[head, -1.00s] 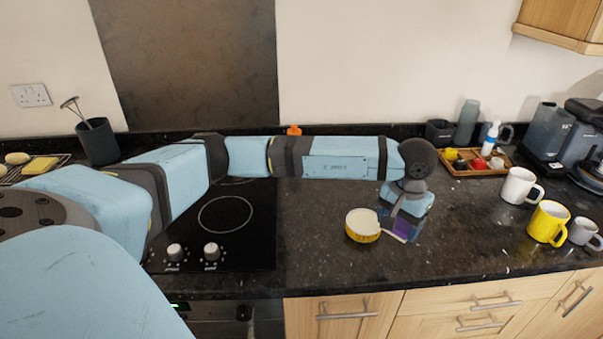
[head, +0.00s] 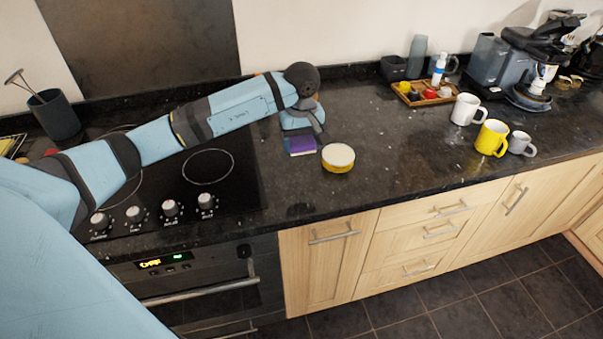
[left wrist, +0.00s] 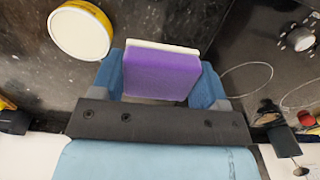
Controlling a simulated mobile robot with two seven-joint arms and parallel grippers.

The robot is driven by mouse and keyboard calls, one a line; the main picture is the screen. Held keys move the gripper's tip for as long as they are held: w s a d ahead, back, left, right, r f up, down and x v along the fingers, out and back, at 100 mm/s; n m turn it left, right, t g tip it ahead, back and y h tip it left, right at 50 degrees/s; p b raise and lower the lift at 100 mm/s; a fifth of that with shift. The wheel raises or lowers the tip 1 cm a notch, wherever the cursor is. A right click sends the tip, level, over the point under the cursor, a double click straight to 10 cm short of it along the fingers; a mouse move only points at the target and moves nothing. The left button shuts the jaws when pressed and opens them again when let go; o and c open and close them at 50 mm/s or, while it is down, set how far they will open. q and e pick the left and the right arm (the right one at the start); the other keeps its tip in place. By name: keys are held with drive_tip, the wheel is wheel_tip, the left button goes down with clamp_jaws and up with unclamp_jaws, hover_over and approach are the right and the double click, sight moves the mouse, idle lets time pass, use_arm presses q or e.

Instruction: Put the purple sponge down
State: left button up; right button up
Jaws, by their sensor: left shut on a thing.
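The purple sponge (head: 301,145), with a pale layer along one side, is between the fingers of my left gripper (head: 302,133). In the left wrist view the sponge (left wrist: 160,74) sits squarely between the two blue fingers of the gripper (left wrist: 161,78), which are shut on it. In the head view it is low over the dark granite worktop (head: 385,145), right of the hob. I cannot tell whether it touches the worktop. My right gripper is not in view.
A round yellow tin with a pale top (head: 338,157) stands close to the right of the sponge. The black hob (head: 225,190) is to the left. Mugs, including a yellow mug (head: 491,138), and a wooden tray (head: 409,99) are farther right. Worktop between tin and mugs is clear.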

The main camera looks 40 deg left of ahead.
use_arm(q)
hover_over(301, 182)
wheel_tip(301, 182, down, 8)
drive_tip(key=shift+p, duration=0.4)
wheel_tip(301, 182, down, 4)
drive_tip(key=shift+r, duration=0.25)
drive_tip(key=shift+f, duration=0.15)
drive_tip(key=shift+f, duration=0.1)
drive_tip(key=shift+f, duration=0.1)
drive_tip(key=o, duration=1)
